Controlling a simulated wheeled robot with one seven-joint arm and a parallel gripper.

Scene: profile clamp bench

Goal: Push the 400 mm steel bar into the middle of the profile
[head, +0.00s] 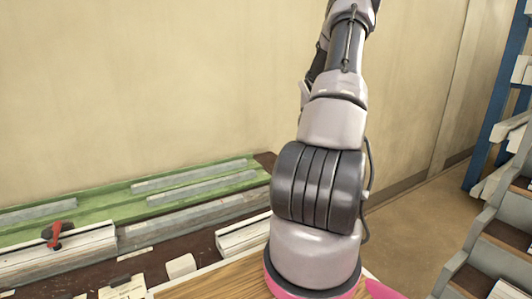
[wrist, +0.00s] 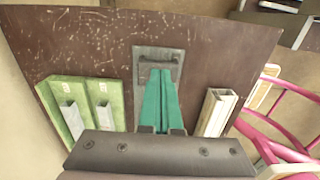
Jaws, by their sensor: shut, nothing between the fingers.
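In the head view steel bars lie in a green rack (head: 110,213) along the wall: a left bar (head: 38,214), a rear right bar (head: 195,175) and a bar before it (head: 190,192). A longer grey bar (head: 190,219) lies along the front. I cannot tell which is 400 mm. A white profile (head: 85,243) lies at left, another white piece (head: 240,236) at right. In the wrist view my gripper (wrist: 158,74) is shut and empty, its teal fingers over a grey plate (wrist: 174,52). Green rack ends (wrist: 50,90) show left, a white profile end (wrist: 213,112) right.
A red-handled clamp (head: 56,234) sits on the left white profile. Small white blocks (head: 181,266) and a wooden board (head: 215,284) are at the front. A blue-framed shelf (head: 495,100) and grey bins (head: 500,235) stand at right. My arm hides the bench's right part.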

